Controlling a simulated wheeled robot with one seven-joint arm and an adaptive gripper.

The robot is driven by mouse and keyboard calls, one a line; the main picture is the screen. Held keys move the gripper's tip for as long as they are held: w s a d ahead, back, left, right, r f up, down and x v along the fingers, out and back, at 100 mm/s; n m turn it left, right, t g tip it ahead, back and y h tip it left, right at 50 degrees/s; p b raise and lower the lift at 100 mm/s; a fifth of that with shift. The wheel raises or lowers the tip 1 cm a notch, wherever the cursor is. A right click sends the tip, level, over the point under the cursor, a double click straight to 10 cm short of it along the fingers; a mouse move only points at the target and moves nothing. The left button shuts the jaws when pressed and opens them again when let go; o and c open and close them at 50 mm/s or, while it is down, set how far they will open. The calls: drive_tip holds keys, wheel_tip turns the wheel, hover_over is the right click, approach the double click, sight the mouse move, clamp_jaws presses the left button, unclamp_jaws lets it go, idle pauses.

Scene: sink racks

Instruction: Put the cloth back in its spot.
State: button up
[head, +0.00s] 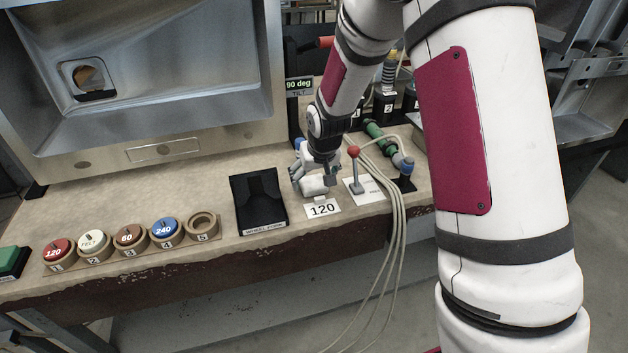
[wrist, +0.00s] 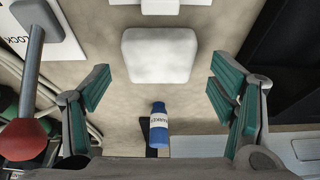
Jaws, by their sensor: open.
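In the wrist view the cloth (wrist: 157,56) shows whole, ahead of and between the fingers. My gripper (head: 313,179) is just above it, pointing down. In the wrist view my gripper (wrist: 160,92) has its fingers wide apart, with visible gaps between them and the cloth. Nothing is held. No spot marked for a cloth can be made out.
A red-knobbed lever (head: 354,153) with hanging cables stands close right of my gripper. A blue-and-white bottle (wrist: 158,128) is near the fingers. The steel sink (head: 150,70) is behind.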

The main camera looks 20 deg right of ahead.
drive_tip(key=s+f+p+v, duration=0.1)
drive_tip(key=s+v, duration=0.2)
drive_tip(key=v, duration=1.6)
drive_tip(key=s+r+g, duration=0.1)
drive_tip(key=s+r, duration=0.2)
drive_tip(key=s, duration=1.2)
drive_tip(key=s+r+g, duration=0.1)
drive_tip(key=s+r, duration=0.2)
drive_tip(key=s, duration=1.2)
drive_tip(key=shift+r, duration=0.4)
wheel_tip(320, 180, up, 10)
drive_tip(key=t+p, duration=0.1)
drive_tip(key=p, duration=0.8)
drive_tip(key=shift+d+r+t, duration=0.15)
drive_tip(key=shift+t, duration=0.15)
